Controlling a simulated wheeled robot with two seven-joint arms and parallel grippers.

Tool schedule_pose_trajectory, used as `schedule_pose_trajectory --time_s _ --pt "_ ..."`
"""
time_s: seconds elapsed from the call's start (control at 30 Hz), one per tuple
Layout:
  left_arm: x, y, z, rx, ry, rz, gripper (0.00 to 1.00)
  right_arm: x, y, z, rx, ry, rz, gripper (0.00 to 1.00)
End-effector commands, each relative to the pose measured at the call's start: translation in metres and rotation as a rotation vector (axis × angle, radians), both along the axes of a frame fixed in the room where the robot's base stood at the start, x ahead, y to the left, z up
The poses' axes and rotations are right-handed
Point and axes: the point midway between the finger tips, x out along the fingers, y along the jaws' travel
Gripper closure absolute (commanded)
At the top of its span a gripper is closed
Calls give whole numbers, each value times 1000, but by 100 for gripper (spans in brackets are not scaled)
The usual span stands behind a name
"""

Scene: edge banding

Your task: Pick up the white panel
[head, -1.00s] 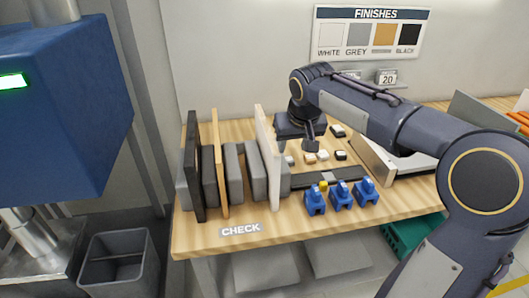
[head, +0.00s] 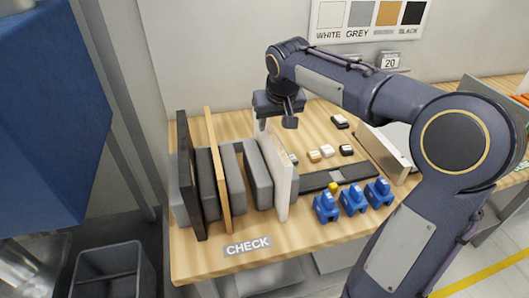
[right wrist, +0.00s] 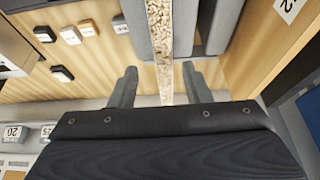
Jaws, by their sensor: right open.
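The white panel (head: 282,182) stands upright on edge in a rack of grey blocks on the wooden table, right of a wood-coloured panel (head: 217,170) and a black panel (head: 190,180). My right gripper (head: 274,122) is at the top of the white panel's far end and partly hides it. In the right wrist view the open fingers (right wrist: 161,86) are on either side of the panel's speckled chipboard edge (right wrist: 160,40), with gaps visible on both sides. My left gripper is not in view.
Blue clamp-like blocks (head: 352,199) and a dark strip (head: 320,178) lie right of the rack. Small colour samples (head: 327,151) are behind them. A tilted panel (head: 383,150) stands further right. The table front by the CHECK label (head: 248,246) is clear.

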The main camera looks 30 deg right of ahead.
Motion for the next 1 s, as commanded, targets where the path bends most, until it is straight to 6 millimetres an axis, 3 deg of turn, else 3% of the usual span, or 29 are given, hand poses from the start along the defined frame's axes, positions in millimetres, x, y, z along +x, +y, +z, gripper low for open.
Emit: schedule_pose_trajectory --time_s 0.5,0.8,1.0 --pt "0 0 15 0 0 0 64 30 -2 -59 0 3 -1 56" --pt "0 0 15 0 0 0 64 32 -2 -65 0 0 -1 56" --pt "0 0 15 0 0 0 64 32 -2 -65 0 0 0 81"
